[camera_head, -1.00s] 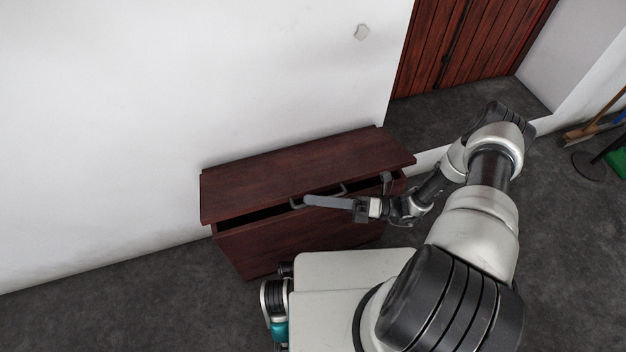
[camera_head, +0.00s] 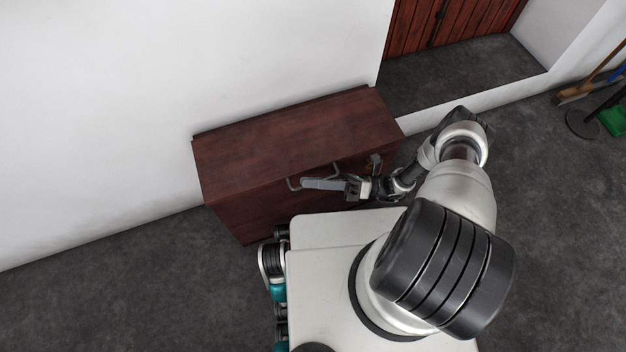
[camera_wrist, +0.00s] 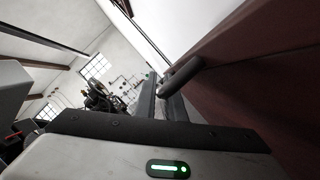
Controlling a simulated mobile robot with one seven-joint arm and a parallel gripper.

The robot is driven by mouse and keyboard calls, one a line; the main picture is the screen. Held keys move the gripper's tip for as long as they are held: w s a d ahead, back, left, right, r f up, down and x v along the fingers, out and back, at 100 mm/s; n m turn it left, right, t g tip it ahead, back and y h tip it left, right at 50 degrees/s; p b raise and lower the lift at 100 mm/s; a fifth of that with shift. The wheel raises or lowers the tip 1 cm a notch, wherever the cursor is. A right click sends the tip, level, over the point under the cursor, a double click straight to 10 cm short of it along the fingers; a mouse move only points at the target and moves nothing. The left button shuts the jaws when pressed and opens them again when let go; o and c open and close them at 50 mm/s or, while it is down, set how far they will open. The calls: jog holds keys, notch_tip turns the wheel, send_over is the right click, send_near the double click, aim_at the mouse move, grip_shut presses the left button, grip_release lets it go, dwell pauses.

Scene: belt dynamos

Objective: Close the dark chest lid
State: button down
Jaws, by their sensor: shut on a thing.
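The dark reddish-brown chest (camera_head: 240,215) stands against the white wall in the head view. Its lid (camera_head: 290,135) lies down flat on the body, and no dark gap shows along its front edge. A grey bar handle (camera_head: 293,184) sits at the lid's front edge. My gripper (camera_head: 325,184) is at the handle, its fingers lying along the chest's front, shut on the handle. In the wrist view the handle (camera_wrist: 182,74) shows at the fingertips, beside the chest's dark surface (camera_wrist: 265,70). My arm hides part of the chest's right front.
The white wall (camera_head: 100,110) rises directly behind the chest. A red wooden door (camera_head: 425,25) is at the back right. A broom and a green dustpan (camera_head: 613,122) stand at the far right. Grey floor (camera_head: 130,290) is free at the left.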

jog(key=shift+s+d+f, duration=0.1)
jog(key=shift+s+f, duration=0.1)
jog(key=shift+f, duration=0.15)
jog(key=c, duration=2.1)
grip_release()
jog(key=shift+w, duration=0.1)
jog(key=shift+r, duration=0.1)
jog(key=v, duration=0.7)
jog(key=shift+d, duration=0.25)
jog(key=shift+d, duration=0.1)
